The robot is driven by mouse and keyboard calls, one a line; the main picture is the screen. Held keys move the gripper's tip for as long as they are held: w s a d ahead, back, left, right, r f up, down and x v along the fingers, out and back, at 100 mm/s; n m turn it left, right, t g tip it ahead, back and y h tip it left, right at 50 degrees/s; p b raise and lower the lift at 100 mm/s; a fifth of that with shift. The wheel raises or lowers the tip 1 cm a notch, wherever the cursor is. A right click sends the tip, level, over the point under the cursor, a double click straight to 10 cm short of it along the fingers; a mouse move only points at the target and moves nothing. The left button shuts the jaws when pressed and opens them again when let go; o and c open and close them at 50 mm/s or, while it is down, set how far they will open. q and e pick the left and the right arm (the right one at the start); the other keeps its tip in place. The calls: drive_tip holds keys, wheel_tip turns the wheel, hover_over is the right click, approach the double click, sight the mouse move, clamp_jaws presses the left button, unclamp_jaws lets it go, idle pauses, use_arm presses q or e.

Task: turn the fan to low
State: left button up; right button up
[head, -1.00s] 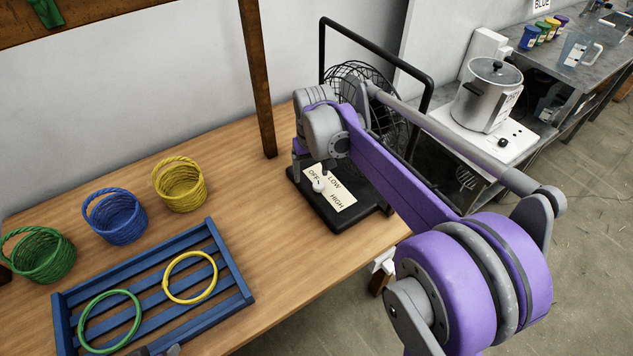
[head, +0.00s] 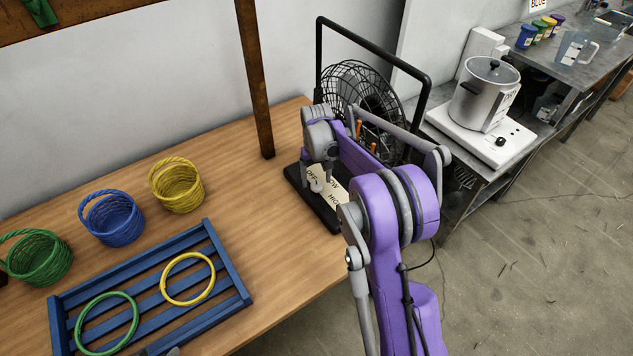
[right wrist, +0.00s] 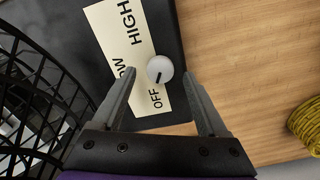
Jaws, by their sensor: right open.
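The fan (head: 378,88) has a black wire cage on a black base, under a black tube frame. A cream label plate (right wrist: 118,27) on the base reads OFF, LOW and HIGH; my finger partly covers LOW in the right wrist view. A round white knob (right wrist: 159,66) sits on the plate, its dark pointer mark towards OFF. It also shows in the head view (head: 316,186). My right gripper (right wrist: 159,75) is open, with one finger on each side of the knob and visible gaps. Only a small grey tip, possibly my left gripper (head: 174,351), shows at the head view's bottom edge.
A blue slatted tray (head: 236,272) with a green ring and a yellow ring lies on the wooden table. Green, blue and yellow baskets (head: 112,218) stand behind it. A wooden post (head: 255,80) rises left of the fan. A metal pot (head: 484,95) stands at right.

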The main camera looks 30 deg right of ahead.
drive_tip(key=shift+f, duration=0.95)
drive_tip(key=shift+c, duration=0.2)
clamp_jaws()
